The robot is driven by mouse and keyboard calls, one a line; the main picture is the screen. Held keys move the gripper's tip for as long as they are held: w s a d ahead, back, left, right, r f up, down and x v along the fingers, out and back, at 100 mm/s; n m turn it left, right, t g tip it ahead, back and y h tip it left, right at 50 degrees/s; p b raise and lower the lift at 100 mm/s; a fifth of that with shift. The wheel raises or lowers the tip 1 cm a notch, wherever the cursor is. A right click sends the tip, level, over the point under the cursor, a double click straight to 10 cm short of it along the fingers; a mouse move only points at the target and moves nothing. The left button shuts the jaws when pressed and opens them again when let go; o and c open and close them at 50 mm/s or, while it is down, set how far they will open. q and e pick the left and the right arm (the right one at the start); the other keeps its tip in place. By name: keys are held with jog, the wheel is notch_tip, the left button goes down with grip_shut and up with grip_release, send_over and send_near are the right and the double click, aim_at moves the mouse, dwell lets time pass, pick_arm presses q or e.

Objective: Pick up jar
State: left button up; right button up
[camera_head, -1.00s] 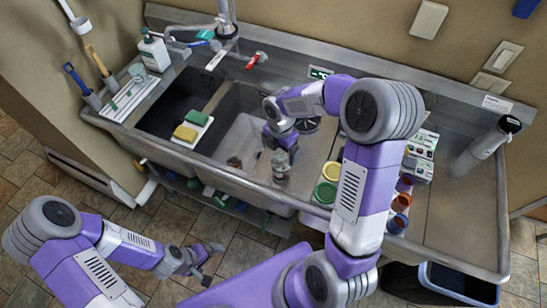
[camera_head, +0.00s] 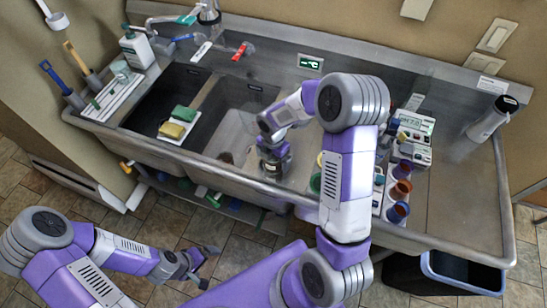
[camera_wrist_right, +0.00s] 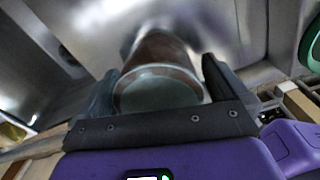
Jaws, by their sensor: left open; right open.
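The jar (camera_wrist_right: 158,92) shows in the right wrist view with its pale round end toward the camera and a reddish-brown band around it. It stands between the two dark fingers of my open right gripper (camera_wrist_right: 162,88); I cannot tell whether either finger touches it. In the head view the jar (camera_head: 275,172) is at the front of the sink's middle, mostly hidden under my right gripper (camera_head: 273,154). My left gripper (camera_head: 188,268) is open and empty, low over the floor in front of the sink.
The steel sink (camera_head: 440,200) has basins at left and middle. Colored cups (camera_head: 398,190) and a meter (camera_head: 415,127) stand right of my right arm. A soap bottle (camera_head: 137,48) is at back left, a white cylinder (camera_head: 491,120) at right.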

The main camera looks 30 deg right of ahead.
jog(key=shift+f, duration=0.4)
jog(key=shift+c, duration=0.3)
jog(key=c, duration=1)
